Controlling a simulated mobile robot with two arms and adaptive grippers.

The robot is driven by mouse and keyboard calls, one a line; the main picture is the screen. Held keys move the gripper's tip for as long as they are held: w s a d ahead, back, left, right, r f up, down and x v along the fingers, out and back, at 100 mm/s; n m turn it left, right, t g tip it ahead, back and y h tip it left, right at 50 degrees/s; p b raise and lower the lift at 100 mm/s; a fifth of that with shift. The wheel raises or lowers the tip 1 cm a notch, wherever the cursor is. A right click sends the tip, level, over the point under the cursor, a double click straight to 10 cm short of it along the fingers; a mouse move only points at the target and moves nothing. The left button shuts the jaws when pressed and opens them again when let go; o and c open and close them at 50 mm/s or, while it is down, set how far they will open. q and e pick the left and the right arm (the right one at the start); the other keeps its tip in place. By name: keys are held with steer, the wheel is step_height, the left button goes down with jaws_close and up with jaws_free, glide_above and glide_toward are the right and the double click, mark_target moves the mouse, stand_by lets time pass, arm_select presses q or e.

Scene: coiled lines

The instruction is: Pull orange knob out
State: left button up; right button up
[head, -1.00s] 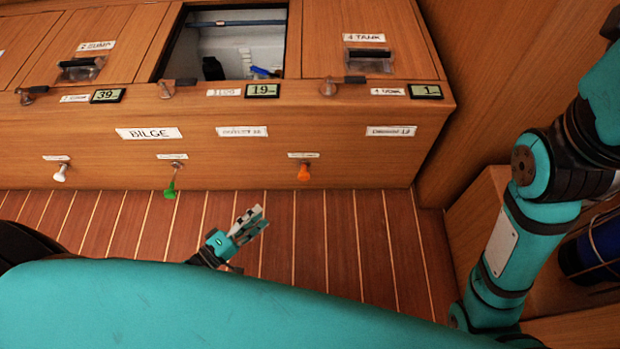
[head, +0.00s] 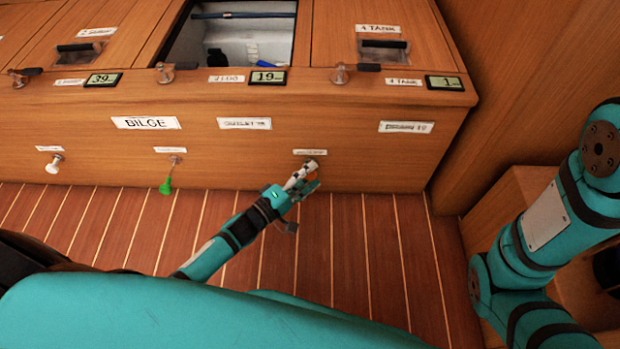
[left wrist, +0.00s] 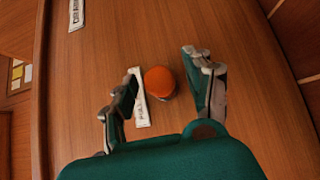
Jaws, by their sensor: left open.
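The orange knob (left wrist: 159,82) shows in the left wrist view on the wooden front panel, beside a small white label (left wrist: 140,98). It lies between the two spread fingers of my left gripper (left wrist: 162,85), closer to the left finger. Neither finger clearly touches it. In the head view my left gripper (head: 302,180) is at the panel just below the label (head: 310,152), and the fingers hide most of the knob, with a small part at their tips. My right arm shows at the right of the head view, but its gripper is out of the frame.
A green knob (head: 166,186) hangs at the panel to the left, and a white knob (head: 54,164) sits farther left. Above are lidded compartments, an open bin (head: 240,42) and small displays (head: 268,77). The striped floor (head: 370,240) in front is clear.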

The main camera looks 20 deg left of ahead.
arm_select(q)
steer(key=shift+w+d, duration=0.2)
steer(key=shift+w, duration=0.15)
jaws_close()
